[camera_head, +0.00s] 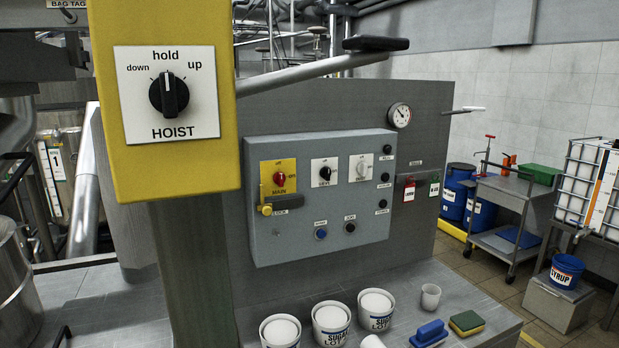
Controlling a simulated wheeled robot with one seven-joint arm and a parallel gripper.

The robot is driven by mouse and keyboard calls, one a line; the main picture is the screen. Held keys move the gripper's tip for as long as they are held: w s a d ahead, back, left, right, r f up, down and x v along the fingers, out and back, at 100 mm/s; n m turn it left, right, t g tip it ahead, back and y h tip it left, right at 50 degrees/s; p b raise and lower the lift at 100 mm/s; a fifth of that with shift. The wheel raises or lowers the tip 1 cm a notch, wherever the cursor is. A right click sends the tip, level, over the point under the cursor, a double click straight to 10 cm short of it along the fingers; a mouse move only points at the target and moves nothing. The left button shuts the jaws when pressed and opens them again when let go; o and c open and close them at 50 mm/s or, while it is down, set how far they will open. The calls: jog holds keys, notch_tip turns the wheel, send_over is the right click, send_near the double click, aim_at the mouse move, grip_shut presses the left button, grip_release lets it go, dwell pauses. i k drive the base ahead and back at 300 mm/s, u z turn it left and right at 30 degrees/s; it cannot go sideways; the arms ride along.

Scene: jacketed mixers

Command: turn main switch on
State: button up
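The main switch (279,180) is a red knob on a yellow plate marked MAIN, at the upper left of the grey control box (320,238). The plate has small labels above the knob and to its right. The knob seems to point up, but it is too small to be sure. A grey bar with a yellow round piece (266,210) sits at the plate's lower left edge, beside a small label. My gripper is not in view.
A yellow HOIST post (212,120) stands close at left. A lever with a black handle (376,43) juts above the box. White tubs (331,322) stand on the bench below.

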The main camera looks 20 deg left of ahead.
aim_at(280, 178)
jog(key=i, duration=0.5)
jog(key=u, duration=2.5)
